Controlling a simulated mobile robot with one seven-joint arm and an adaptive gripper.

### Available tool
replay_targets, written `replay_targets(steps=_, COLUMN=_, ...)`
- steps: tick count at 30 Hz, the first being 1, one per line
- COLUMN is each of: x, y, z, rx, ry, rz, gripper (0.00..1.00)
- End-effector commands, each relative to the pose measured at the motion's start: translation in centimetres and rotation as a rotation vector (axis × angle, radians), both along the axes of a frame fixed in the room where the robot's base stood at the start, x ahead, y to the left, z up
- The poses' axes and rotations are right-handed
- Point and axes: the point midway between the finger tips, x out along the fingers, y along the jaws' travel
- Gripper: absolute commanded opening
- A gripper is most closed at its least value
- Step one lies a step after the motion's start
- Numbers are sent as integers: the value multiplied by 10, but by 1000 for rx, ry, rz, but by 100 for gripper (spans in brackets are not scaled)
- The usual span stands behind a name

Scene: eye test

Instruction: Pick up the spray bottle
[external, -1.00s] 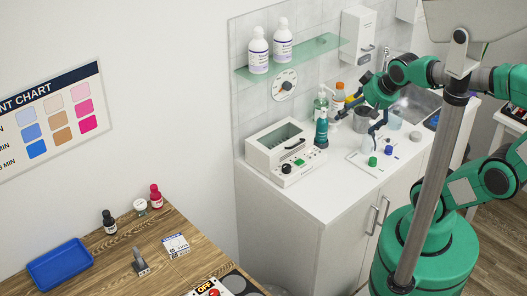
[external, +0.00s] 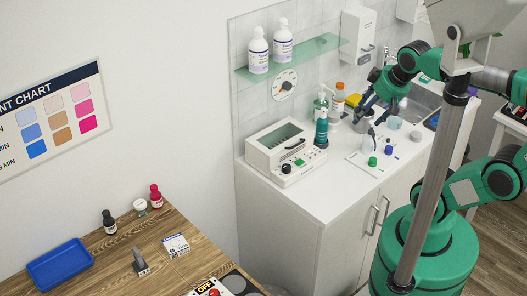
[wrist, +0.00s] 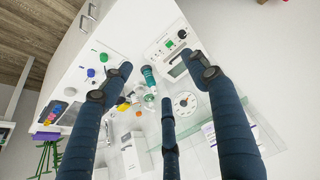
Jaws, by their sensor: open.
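The white device (external: 286,150) stands left of the bottle. A green pump bottle (external: 319,105) and an orange-capped bottle (external: 338,100) stand behind. A tray (external: 363,161) with small blue and green items lies right. A glass shelf (external: 296,59) hangs above.

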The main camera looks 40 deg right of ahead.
Motion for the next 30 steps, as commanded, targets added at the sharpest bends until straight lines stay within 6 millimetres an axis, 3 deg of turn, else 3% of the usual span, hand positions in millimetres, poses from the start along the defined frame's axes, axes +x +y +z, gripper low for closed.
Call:
replay_targets(steps=8, x=4, y=-1, z=1, rx=-2, ry=4, rz=-1, gripper=60)
replay_targets(steps=14, x=23, y=-6, z=5, rx=-9, ry=33, rz=-2, gripper=60)
replay_targets(steps=22, x=78, y=-25, z=7, rx=-27, ry=108, rz=-2, gripper=60)
replay_targets(steps=30, x=141, y=-52, z=-8, rx=-40, ry=193, rz=1, gripper=60)
